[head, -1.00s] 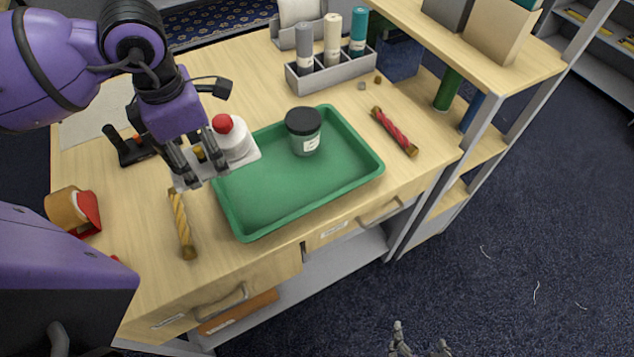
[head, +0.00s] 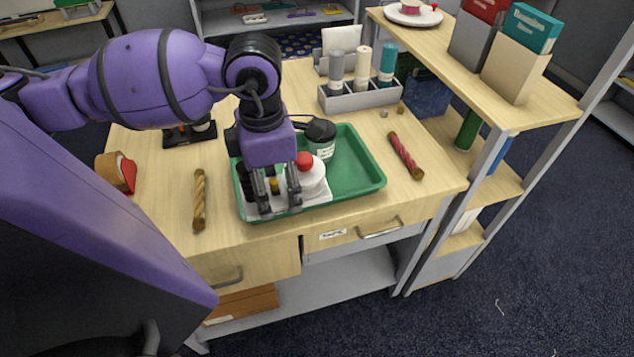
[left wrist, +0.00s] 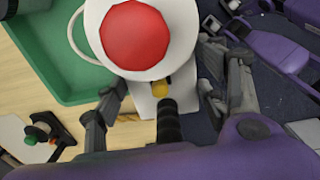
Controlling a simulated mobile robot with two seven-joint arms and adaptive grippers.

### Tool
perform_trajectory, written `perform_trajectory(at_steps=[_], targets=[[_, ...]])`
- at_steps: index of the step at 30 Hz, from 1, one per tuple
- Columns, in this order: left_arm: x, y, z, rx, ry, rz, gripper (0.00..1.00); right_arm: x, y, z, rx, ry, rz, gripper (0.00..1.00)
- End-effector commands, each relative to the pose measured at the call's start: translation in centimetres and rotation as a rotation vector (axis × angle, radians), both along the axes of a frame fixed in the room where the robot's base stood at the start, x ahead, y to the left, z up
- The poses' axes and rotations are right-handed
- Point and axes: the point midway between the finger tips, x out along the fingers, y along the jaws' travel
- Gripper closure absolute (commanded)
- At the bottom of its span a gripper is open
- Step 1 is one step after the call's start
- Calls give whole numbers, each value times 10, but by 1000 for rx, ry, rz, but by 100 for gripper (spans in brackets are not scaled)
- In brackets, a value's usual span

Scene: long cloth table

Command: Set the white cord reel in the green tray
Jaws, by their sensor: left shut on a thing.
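The white cord reel (head: 313,181), a white round body with a red top on a flat white plate, is in my left gripper (head: 269,203). The gripper is shut on its black handle side, with a brass-coloured knob beside it. The reel also shows large in the left wrist view (left wrist: 180,45). In the head view it covers the front left part of the green tray (head: 362,184); the wrist view shows the tray (left wrist: 50,45) beyond it to one side. Contact with the tray cannot be told. My right gripper is out of view.
A dark-lidded jar (head: 321,140) stands in the tray, close behind the reel. A red twisted stick (head: 405,156) lies right of the tray, a yellow one (head: 199,200) left. A grey holder (head: 362,98) stands behind. The tray's right part is clear.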

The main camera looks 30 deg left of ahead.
Motion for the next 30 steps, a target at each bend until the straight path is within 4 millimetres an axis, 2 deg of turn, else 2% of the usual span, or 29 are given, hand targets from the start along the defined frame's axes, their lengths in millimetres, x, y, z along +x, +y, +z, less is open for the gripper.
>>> perform_trajectory(at_steps=[5, 14, 18, 22, 30], targets=[[17, 0, -6, -11, 17, 31, 68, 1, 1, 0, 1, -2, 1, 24], [89, 6, -38, -11, 19, 31, 68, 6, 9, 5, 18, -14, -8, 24], [112, 8, -66, -10, 22, 29, 68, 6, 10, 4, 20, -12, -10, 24], [127, 11, -84, -8, 22, 29, 68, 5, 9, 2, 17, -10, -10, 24], [141, 12, -100, -7, 20, 28, 68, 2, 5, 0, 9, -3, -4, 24]])
